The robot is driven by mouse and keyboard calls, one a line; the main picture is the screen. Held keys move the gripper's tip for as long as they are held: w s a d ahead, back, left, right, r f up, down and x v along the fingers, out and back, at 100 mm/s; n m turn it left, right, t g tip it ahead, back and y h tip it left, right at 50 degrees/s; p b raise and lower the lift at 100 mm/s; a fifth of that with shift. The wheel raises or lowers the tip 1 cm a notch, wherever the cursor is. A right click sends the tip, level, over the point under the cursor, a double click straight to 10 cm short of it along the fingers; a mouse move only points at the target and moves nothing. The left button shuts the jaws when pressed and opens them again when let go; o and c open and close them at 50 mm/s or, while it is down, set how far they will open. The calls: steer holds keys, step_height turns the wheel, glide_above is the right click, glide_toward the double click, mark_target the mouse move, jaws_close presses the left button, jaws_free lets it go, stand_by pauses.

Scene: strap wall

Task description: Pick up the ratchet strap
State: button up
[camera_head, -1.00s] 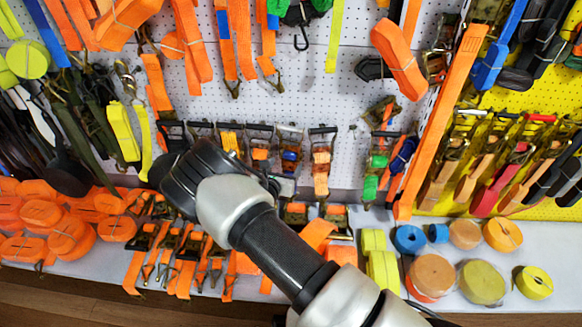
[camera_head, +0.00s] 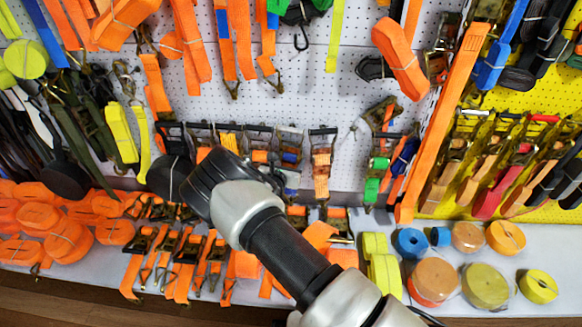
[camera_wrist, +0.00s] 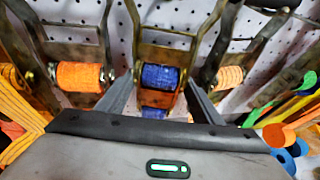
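Ratchet straps hang in a row on the white pegboard. In the wrist view a ratchet strap with a blue webbing roll (camera_wrist: 160,77) in a worn metal frame hangs at the centre. My gripper (camera_wrist: 159,88) is open, one finger on each side of this blue roll; I cannot tell whether they touch it. What looks like the same blue strap (camera_head: 290,158) shows partly in the head view. There, my gripper hides its own fingertips. Ratchets with orange rolls hang to the left (camera_wrist: 80,77) and right (camera_wrist: 229,77) of the blue one.
Orange strap rolls (camera_head: 68,240) and several ratchets (camera_head: 185,255) lie on the white shelf below. Yellow, blue and orange rolls (camera_head: 467,237) stand at the right. A long orange strap (camera_head: 440,130) hangs right of the row. Neighbouring ratchet frames leave little room beside my fingers.

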mark_target(290, 151)
steer(key=c, duration=0.4)
steer(key=shift+w+r, duration=0.1)
steer(key=shift+r, duration=0.05)
steer(key=shift+r, duration=0.1)
steer(key=shift+r+p, duration=0.7)
steer(key=shift+r, duration=1.1)
steer(key=s+a+p, duration=0.1)
steer(key=s, duration=0.5)
steer(key=s+a+p, duration=0.1)
steer(key=s, duration=0.4)
steer(key=s+a, duration=0.1)
steer(key=s, duration=0.5)
steer(key=shift+s+a+f+p, duration=0.2)
steer(key=shift+s+a+p, duration=0.1)
steer(key=shift+s+p, duration=0.1)
